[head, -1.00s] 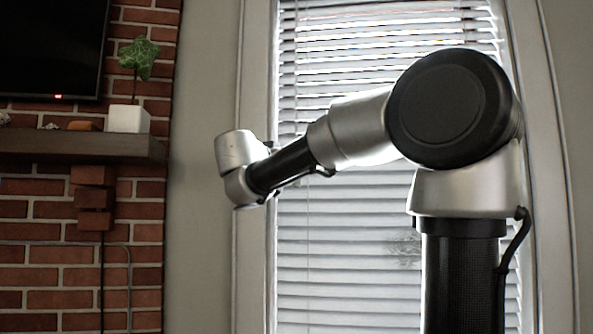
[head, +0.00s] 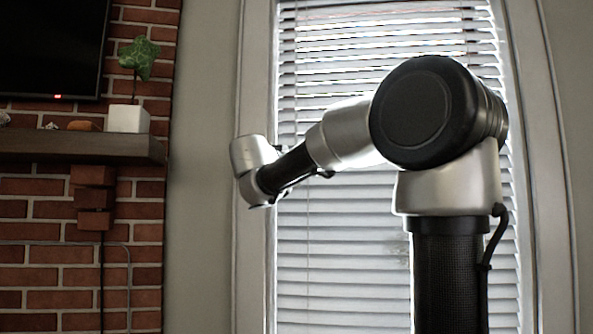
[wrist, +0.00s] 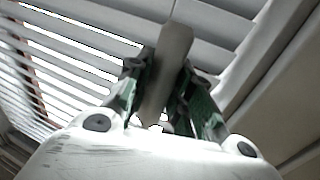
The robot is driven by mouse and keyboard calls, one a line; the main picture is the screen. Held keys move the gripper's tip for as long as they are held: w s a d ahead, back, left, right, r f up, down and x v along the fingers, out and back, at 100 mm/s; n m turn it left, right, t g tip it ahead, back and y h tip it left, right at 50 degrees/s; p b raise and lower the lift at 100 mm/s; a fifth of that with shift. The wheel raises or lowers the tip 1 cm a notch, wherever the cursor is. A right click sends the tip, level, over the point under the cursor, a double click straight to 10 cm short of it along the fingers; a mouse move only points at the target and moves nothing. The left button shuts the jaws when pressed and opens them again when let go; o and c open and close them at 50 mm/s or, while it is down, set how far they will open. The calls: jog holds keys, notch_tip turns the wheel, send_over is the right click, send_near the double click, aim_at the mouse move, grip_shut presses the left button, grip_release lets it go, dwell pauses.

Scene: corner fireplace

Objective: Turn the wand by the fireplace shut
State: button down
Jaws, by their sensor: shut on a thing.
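The wand (wrist: 172,50) shows in the wrist view as a pale, flat-looking rod between the two fingers of my gripper (wrist: 165,85). My gripper is shut on it, close in front of the blind. The blind (head: 330,235) hangs in the window in the head view, its slats tilted with bright gaps showing near the top. The blind's slats (wrist: 75,50) also fill the upper left of the wrist view. In the head view my gripper and the wand are hidden behind my arm's end.
A brick fireplace wall (head: 45,210) with a dark mantel shelf (head: 80,147) stands at the left. A white pot (head: 128,118) with a green plant is on the shelf. The window frame (head: 256,100) lies close by my wrist.

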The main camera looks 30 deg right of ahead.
jog(key=shift+s+d+r+n+t+y, duration=0.1)
jog(key=shift+n+t+y, duration=0.85)
jog(key=shift+t, duration=0.25)
jog(key=shift+n+t+y, duration=0.4)
jog(key=shift+n+y, duration=0.05)
jog(key=shift+y, duration=0.1)
jog(key=c, duration=1.2)
grip_release()
jog(key=shift+c, duration=0.2)
jog(key=v, duration=1.2)
